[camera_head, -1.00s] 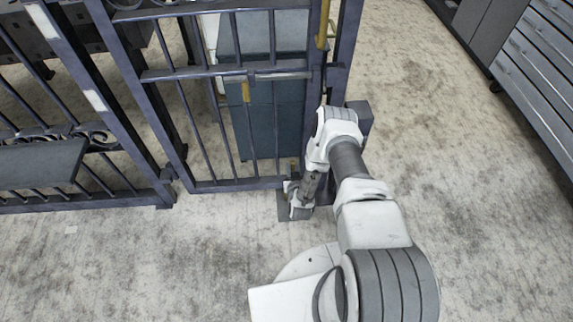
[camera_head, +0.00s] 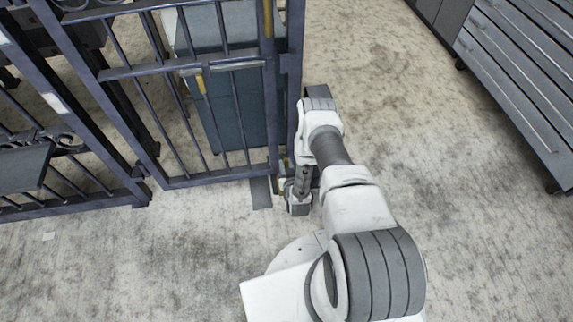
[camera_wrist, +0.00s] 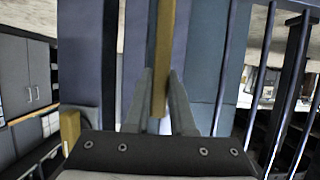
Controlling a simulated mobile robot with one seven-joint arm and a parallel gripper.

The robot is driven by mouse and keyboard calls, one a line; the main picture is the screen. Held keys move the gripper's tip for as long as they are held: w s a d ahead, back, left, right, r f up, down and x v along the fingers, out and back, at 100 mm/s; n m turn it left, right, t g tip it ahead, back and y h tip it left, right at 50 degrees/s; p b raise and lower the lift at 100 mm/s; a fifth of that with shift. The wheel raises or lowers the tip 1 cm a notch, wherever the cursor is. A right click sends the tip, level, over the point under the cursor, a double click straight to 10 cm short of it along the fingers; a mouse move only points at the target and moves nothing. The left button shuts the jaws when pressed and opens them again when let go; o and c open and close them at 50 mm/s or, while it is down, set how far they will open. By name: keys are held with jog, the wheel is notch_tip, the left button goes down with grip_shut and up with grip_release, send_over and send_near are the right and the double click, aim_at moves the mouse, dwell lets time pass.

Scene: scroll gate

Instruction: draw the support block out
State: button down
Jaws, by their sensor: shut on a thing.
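My gripper (camera_head: 298,204) is low by the floor, just right of the lower right corner of the barred gate (camera_head: 222,175). In the wrist view, its two fingers (camera_wrist: 161,112) are closed in with a narrow gap. A yellow-brown strip (camera_wrist: 164,50) runs up from between them against dark blue metal. I cannot tell whether this strip is in the grip or behind it. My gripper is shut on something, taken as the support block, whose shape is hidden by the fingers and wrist. A dark flat plate (camera_head: 260,193) lies on the floor left of my gripper, apart from it.
A teal cabinet (camera_head: 232,110) stands behind the gate bars. A yellow rod (camera_head: 267,18) runs along the gate's right upright. Grey drawer cabinets (camera_head: 520,75) stand at the far right. The floor between them and my arm is clear.

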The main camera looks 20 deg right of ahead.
jog(key=shift+s+d, duration=0.2)
jog(key=shift+d, duration=0.15)
jog(key=c, duration=0.8)
grip_release()
jog(key=shift+o, duration=0.2)
jog(key=shift+a, duration=0.1)
jog(key=shift+s+a+r, duration=0.1)
jog(key=shift+s, duration=0.05)
